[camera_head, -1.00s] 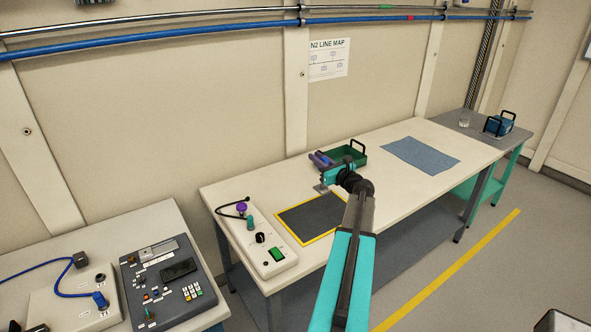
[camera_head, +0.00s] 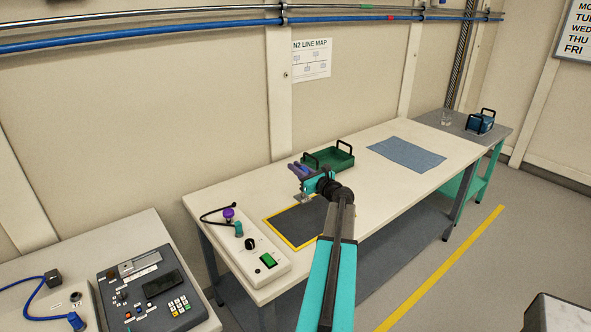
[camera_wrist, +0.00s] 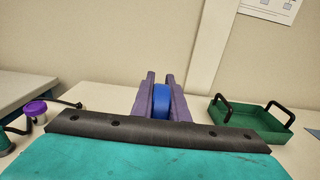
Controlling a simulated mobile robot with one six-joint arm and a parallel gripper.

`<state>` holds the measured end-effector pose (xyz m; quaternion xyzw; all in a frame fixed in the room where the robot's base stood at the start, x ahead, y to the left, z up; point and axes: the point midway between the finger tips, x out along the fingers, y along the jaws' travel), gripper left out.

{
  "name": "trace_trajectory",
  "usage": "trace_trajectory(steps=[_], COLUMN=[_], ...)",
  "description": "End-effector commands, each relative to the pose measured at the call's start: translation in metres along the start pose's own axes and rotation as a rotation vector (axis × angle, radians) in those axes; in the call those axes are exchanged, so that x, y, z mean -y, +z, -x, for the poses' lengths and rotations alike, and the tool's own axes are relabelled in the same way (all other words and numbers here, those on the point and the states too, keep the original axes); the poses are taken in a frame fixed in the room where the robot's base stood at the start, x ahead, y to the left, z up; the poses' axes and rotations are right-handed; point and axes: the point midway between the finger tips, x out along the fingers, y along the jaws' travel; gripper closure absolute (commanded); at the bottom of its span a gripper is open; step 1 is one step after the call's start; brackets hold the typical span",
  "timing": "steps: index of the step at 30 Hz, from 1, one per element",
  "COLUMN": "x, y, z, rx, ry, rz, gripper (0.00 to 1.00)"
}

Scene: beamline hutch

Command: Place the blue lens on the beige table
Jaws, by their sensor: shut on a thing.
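The blue lens (camera_wrist: 161,100) is a round blue disc standing on edge between the purple fingers in the wrist view. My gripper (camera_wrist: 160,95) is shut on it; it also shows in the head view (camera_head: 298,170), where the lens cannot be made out. The beige table (camera_head: 385,190) is the long pale-topped table along the wall. My gripper is over this table, left of the green tray and near the far edge of the dark mat. How high it is above the top is hard to tell.
On the beige table are a green tray (camera_head: 335,165) with black handles, a yellow-edged dark mat (camera_head: 297,222), a blue cloth (camera_head: 407,153) and a control box (camera_head: 248,254). A blue box (camera_head: 480,125) and a glass (camera_head: 446,118) stand beyond. Bare tabletop lies between cloth and mat.

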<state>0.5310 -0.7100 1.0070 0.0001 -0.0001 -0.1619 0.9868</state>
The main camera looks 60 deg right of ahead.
Motion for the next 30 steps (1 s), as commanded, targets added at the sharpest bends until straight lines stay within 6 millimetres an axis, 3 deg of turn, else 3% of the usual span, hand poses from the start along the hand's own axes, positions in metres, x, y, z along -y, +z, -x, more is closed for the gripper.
trace_trajectory(steps=[8, 30], x=[-0.001, -0.002], y=[-0.01, -0.063], z=[0.0, -0.001], rx=[0.001, 0.001], ry=[0.001, 0.002], rz=[-0.001, -0.001], gripper=[1.0, 1.0])
